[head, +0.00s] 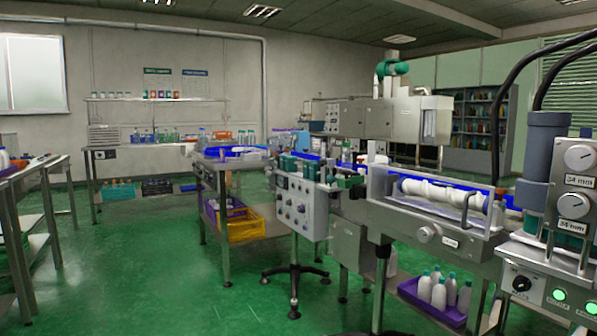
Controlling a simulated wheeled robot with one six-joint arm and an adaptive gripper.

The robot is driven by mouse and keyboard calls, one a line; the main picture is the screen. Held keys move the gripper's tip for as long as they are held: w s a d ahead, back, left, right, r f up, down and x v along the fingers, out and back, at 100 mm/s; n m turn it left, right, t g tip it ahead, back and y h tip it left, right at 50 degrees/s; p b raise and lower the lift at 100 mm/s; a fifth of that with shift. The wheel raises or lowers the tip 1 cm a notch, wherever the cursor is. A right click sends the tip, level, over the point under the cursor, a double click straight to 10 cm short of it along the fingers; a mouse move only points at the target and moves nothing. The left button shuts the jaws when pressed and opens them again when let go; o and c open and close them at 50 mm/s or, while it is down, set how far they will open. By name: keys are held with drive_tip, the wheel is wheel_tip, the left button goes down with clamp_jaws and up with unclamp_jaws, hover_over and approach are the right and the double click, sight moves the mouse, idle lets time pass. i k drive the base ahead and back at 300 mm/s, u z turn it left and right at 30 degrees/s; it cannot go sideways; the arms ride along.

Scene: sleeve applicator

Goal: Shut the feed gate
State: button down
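The sleeve applicator machine (425,215) stands at the right of the head view. It has a metal trough with a blue inner edge, and a white ribbed roller (440,193) lies in it. A control box with knobs (300,206) stands left of the trough. At the far right are a grey cylinder (546,150) and a panel with dials marked 34 mm (577,180). My gripper is not in view.
A work table (221,165) with bins below stands left of the machine. Another table (25,190) is at the left edge. A purple tray of white bottles (432,300) sits under the machine. The green floor (150,270) between the tables is clear.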

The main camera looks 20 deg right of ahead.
sight(346, 182)
drive_tip(key=z, duration=0.3)
drive_tip(key=i, duration=1.15)
drive_tip(key=z, duration=0.6)
